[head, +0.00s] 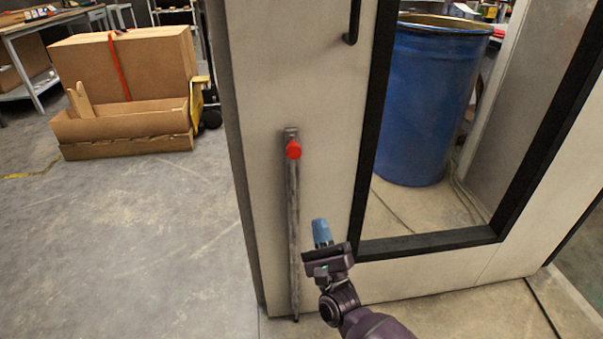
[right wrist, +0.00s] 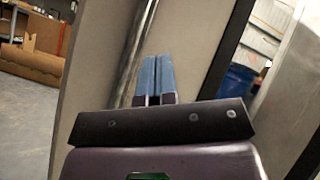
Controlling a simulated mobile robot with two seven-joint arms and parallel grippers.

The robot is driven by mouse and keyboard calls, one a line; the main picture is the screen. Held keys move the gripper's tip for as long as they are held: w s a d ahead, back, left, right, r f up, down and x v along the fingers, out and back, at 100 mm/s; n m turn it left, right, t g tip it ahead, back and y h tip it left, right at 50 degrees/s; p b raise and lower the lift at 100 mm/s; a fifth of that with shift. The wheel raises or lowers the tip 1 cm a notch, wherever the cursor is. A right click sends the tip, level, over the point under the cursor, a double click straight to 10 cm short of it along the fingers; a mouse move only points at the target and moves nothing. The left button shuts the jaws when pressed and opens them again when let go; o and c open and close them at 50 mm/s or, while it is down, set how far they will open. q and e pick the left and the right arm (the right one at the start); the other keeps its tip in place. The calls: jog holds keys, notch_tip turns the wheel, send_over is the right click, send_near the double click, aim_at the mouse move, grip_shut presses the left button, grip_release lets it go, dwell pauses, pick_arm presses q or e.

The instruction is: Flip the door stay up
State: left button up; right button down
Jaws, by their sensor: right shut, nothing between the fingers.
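The door stay is a thin grey metal bar (head: 294,225) on the lower part of the pale door (head: 290,70). It hangs down from a bracket near a red knob (head: 294,150), and its lower end is close to the floor. My right gripper (head: 321,224) is to the right of the bar, below the red knob. Its blue fingers are together and hold nothing. In the right wrist view the fingers (right wrist: 157,75) point at the door, and the bar (right wrist: 140,45) runs just left of them. I cannot tell if they touch it. My left gripper is not in view.
A black handle (head: 353,22) is higher on the door. A black-framed window (head: 430,242) is to the right, with a blue drum (head: 430,100) behind it. Cardboard boxes (head: 125,65) stand at the back left. The grey floor left of the door is clear.

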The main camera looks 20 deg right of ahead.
aim_at(298, 156)
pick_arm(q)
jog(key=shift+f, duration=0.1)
pick_arm(e)
jog(key=s+a+r+x, duration=0.1)
jog(key=x, duration=1.1)
jog(key=shift+w+a+r, duration=0.2)
jog(key=shift+a+r, duration=0.25)
jog(key=shift+r, duration=0.1)
jog(key=shift+r, duration=0.1)
pick_arm(q)
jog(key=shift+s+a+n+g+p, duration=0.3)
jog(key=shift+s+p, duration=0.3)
jog(key=shift+p, duration=0.6)
pick_arm(e)
jog(key=shift+r, duration=2.6)
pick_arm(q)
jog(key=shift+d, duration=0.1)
pick_arm(e)
jog(key=shift+f, duration=0.15)
